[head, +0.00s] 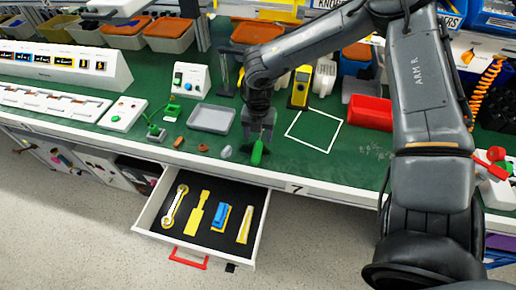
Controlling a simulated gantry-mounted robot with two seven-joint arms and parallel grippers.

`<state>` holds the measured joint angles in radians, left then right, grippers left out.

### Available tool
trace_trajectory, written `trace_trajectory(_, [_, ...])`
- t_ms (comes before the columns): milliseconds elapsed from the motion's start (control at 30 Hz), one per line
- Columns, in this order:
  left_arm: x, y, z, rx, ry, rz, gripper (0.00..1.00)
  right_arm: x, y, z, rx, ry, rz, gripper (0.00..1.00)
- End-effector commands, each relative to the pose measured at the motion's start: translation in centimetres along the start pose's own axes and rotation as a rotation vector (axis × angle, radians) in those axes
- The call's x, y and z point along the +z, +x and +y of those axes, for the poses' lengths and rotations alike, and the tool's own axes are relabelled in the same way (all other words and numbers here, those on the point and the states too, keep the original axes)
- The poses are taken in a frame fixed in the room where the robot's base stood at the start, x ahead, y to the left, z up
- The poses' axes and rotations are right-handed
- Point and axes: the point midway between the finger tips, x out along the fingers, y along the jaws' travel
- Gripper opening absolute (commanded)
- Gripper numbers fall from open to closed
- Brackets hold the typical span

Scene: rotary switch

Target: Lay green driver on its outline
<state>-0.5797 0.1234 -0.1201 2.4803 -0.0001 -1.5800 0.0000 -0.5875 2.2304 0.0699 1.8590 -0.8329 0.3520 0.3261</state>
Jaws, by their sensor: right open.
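The green driver (257,154) is at the front edge of the green-topped bench, just above the open drawer. Only its green part shows clearly; the rest is hidden or too small to make out. My right gripper (259,138) points down right over it with its fingers apart. I cannot tell whether the fingers touch the driver. The open drawer (148,215) has a dark lining with several yellow shapes on it, one of them a long yellow tool shape (197,212). I cannot tell for sure which is the driver's outline. My left gripper is not in view.
A grey tray (211,118) and small loose pieces (203,147) lie left of my right gripper. A white square outline (315,131) is on the bench to its right, with a red bin (370,112) beyond. A yellow meter (300,88) stands behind.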

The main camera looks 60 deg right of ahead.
Motion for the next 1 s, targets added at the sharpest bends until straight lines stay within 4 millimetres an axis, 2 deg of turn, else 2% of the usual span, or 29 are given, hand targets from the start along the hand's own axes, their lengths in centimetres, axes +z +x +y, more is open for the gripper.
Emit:
trace_trajectory(100, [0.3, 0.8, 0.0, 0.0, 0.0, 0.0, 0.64, -0.2, 2.0, -0.1, -0.004, -0.001, 0.0, 0.64])
trace_trajectory(300, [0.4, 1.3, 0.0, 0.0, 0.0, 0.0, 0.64, -0.2, 4.0, 0.0, -0.001, 0.0, 0.0, 0.64])
trace_trajectory(633, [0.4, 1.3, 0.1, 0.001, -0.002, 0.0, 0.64, -0.2, 4.3, 0.1, 0.001, 0.0, 0.0, 0.62])
trace_trajectory(1000, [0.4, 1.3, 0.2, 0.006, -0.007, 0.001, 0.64, -0.2, 4.3, 0.0, 0.0, 0.0, 0.0, 0.06])
